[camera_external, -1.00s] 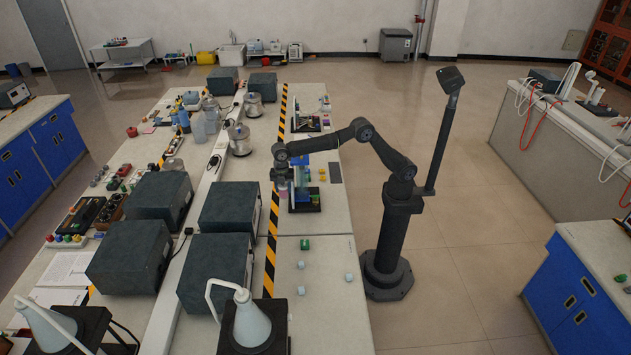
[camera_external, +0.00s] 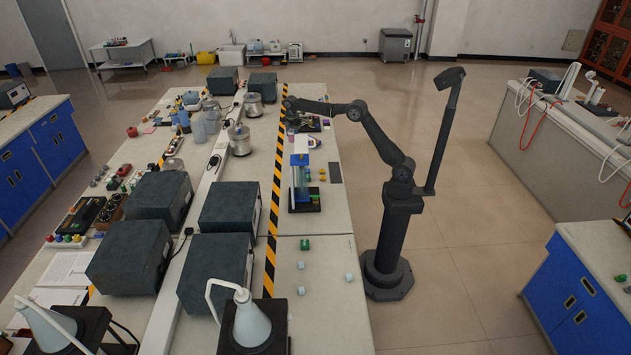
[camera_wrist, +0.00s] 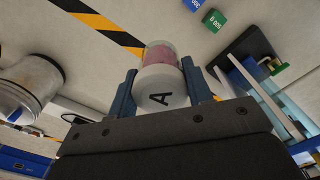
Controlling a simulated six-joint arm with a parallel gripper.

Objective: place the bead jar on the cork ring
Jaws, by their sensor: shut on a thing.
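The bead jar (camera_wrist: 160,54), clear with pink contents and a white lid marked "A", is between the two blue fingers of my gripper (camera_wrist: 158,88) in the wrist view. The fingers are shut on it from both sides. In the external view my gripper (camera_external: 291,118) is over the bench near the yellow-black striped line, toward its far part. The jar is too small and too covered to make out clearly there. I cannot pick out the cork ring in either view.
A glass-plate apparatus on a black base (camera_external: 305,201) stands nearer the camera than my gripper. Metal canisters (camera_external: 239,140) stand to the left, across the striped line (camera_external: 273,215). A green block (camera_wrist: 214,20) and a blue block (camera_wrist: 193,4) show in the wrist view.

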